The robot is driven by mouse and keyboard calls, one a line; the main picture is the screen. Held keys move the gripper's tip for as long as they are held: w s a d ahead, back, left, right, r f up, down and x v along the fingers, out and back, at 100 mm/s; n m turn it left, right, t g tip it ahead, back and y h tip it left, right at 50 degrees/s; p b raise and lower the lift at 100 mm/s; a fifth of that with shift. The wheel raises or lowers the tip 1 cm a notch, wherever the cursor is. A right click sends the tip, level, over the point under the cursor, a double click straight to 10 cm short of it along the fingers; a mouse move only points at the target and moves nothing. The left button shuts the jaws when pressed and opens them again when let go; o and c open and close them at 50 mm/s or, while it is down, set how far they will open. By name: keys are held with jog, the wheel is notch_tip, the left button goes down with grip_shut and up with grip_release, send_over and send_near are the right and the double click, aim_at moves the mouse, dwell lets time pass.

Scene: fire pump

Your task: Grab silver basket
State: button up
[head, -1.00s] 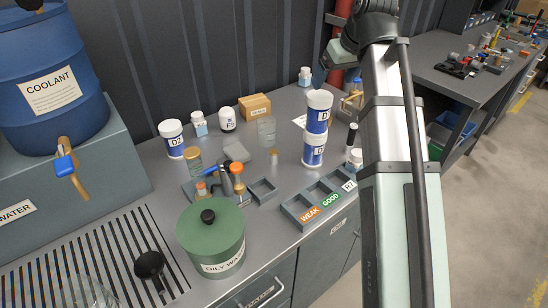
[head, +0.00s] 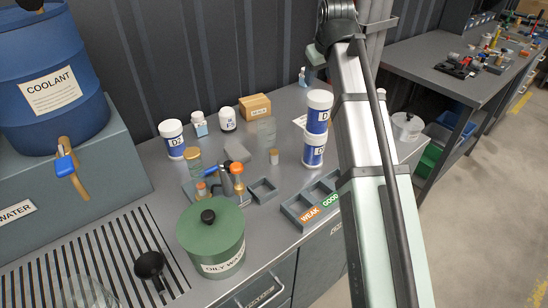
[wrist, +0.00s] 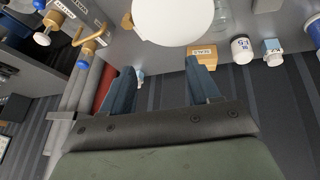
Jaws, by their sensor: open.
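No thing is clearly a silver basket. A silvery round container (head: 407,126) with a dark top detail stands right of my arm in the head view, and it may be the basket; I cannot tell. My gripper (wrist: 158,68) shows in the wrist view with its two blue fingers apart and nothing held between them. A white round top (wrist: 172,20) lies beyond the fingers, apparently nearer the camera than the bench items. In the head view the gripper cannot be made out.
Stacked white-and-blue jars (head: 317,125) stand left of my arm. A green lidded pot (head: 211,240), a sorting tray (head: 296,215) and several small bottles crowd the bench. A blue coolant drum (head: 50,85) is at left. The rear bench (head: 450,62) carries tools.

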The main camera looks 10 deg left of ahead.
jog(key=s+a+f+n+g+h, duration=0.1)
jog(key=a+f+n+g, duration=0.3)
jog(key=a+f, duration=0.8)
jog(key=g, duration=0.1)
send_over(274, 152)
jog(key=f, duration=0.8)
jog(key=shift+w+a+f, duration=0.1)
jog(key=shift+a+f, duration=0.15)
jog(key=shift+a, duration=0.05)
jog(key=shift+d+f, duration=0.15)
jog(key=shift+f, duration=1.15)
jog(key=shift+d+f, duration=0.15)
jog(key=shift+f, duration=1.15)
jog(key=c, duration=1.1)
jog(key=shift+r, duration=0.15)
